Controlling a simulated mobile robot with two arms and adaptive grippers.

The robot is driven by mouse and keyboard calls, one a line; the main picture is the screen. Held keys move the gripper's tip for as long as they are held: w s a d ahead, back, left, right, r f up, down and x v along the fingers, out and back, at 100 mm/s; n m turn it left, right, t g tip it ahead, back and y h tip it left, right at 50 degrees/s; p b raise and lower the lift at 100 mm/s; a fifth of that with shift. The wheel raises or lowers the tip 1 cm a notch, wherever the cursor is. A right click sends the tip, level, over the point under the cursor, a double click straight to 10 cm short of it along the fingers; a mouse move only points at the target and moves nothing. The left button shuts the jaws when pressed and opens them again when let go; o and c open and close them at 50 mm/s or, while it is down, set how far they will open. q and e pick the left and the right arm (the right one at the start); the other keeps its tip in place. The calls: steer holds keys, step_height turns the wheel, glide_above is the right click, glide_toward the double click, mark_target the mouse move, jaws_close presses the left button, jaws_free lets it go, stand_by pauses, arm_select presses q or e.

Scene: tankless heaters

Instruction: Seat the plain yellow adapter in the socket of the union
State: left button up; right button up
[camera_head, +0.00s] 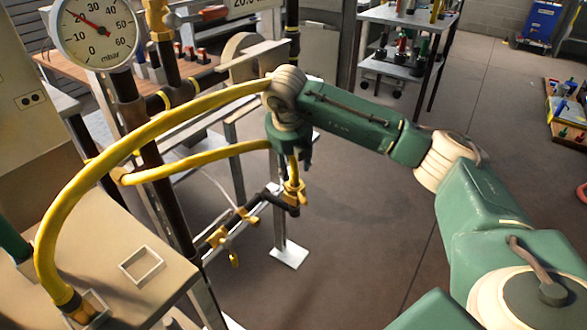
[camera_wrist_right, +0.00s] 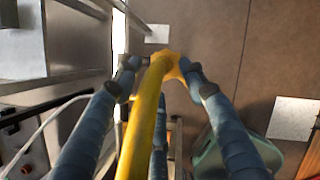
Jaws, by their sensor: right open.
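My right gripper (camera_head: 292,160) points down above the yellow fitting (camera_head: 293,192) on the dark pipe, which I take to be the union. In the right wrist view the right gripper (camera_wrist_right: 160,72) has its blue fingers spread apart. A yellow tube or hose (camera_wrist_right: 142,125) runs up between them to a yellow fitting (camera_wrist_right: 173,66) at the fingertips. A short yellow piece (camera_head: 292,168) stands upright between gripper and union, likely the adapter. I cannot tell whether it sits in the socket, as fingers and tube hide the joint. My left gripper is not visible.
Two yellow hoses (camera_head: 150,130) arch from the left towards my right wrist. A pressure gauge (camera_head: 97,30), dark upright pipes and a workbench stand at left. A yellow valve (camera_head: 218,238) is on the low pipe. A square holder (camera_head: 141,265) sits on the near table.

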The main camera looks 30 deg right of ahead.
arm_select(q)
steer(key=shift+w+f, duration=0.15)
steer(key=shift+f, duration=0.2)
arm_select(e)
steer(key=v, duration=0.4)
steer(key=shift+r, duration=0.2)
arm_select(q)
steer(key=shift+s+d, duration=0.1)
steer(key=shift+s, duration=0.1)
